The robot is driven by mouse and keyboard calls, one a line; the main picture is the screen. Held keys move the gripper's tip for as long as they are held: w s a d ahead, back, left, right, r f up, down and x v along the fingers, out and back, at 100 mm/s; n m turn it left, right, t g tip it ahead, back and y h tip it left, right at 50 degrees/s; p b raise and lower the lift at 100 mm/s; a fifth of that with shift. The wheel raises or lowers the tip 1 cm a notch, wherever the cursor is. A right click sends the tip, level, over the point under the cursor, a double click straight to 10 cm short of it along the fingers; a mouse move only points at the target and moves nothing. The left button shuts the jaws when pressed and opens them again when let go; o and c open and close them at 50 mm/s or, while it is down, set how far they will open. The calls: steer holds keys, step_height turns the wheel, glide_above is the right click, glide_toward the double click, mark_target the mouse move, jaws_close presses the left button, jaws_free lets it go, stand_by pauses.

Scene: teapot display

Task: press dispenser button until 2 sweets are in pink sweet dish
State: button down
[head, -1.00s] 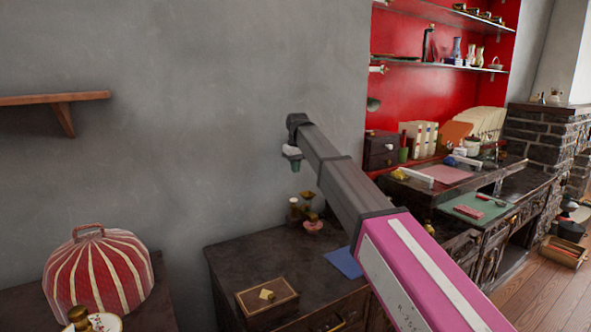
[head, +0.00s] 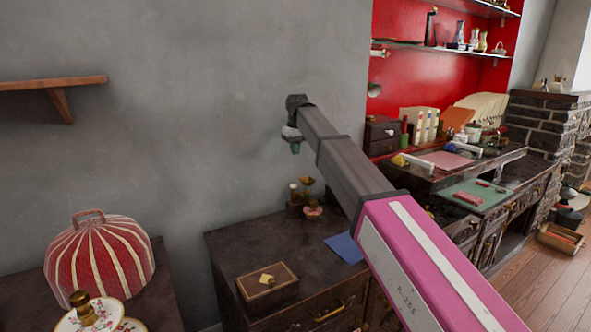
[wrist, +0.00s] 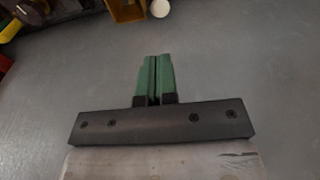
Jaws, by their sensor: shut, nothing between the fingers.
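My gripper (head: 295,148) hangs at the end of my outstretched arm, in front of the grey wall and above the back of the dark cabinet. In the wrist view its green fingers (wrist: 154,80) are together with nothing between them. What looks like the dispenser (head: 294,196), small with a pale top, stands on the cabinet below the gripper, apart from it. The pink sweet dish (head: 313,211) sits just right of it, under a brass-coloured piece (head: 307,187). A pale round thing (wrist: 160,8) shows at the wrist view's top edge. Sweets are too small to make out.
On the cabinet (head: 225,243) are a wooden box (head: 267,290) at the front and a blue cloth (head: 344,247) to the right. A red striped tea cosy (head: 98,262) stands at left. A wall shelf (head: 50,84) juts out at upper left.

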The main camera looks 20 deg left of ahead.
mark_target(294, 186)
steer(key=shift+r, duration=0.15)
steer(key=f, duration=0.9)
steer(key=w+a+f, duration=0.1)
steer(key=f, duration=0.4)
steer(key=shift+f, duration=1.1)
steer(key=shift+d, duration=0.1)
step_height(294, 186, up, 14)
steer(key=s, duration=0.1)
steer(key=shift+d+r, duration=0.25)
steer(key=shift+d, duration=0.15)
stand_by(1.3)
